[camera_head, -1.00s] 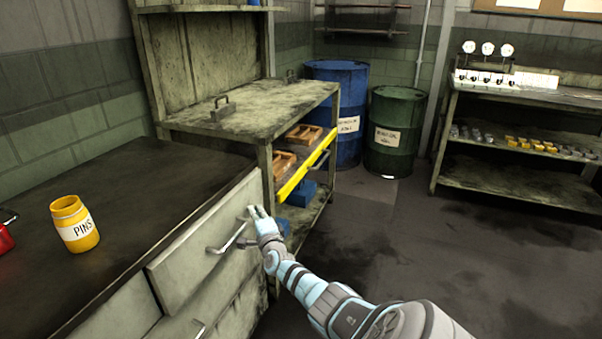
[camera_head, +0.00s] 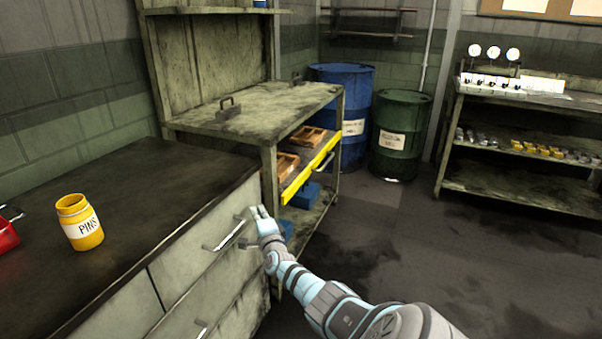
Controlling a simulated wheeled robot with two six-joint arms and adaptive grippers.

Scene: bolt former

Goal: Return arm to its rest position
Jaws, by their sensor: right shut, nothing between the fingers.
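My right arm comes in from the bottom right. Its gripper (camera_head: 259,212) is shut and empty, with its fingertips pointing up and left. In the picture it lies just right of the handle (camera_head: 225,235) of the upper drawer (camera_head: 196,260) in the grey cabinet. I cannot tell whether it touches the cabinet. The upper drawer front looks about flush with the cabinet. My left gripper is not in view.
A yellow PINS jar (camera_head: 79,222) and a red object (camera_head: 6,235) stand on the dark countertop (camera_head: 135,200). A workbench (camera_head: 255,118) with a yellow-fronted drawer (camera_head: 312,170) is beyond. Blue (camera_head: 352,100) and green (camera_head: 398,150) barrels stand behind. Floor at right is clear.

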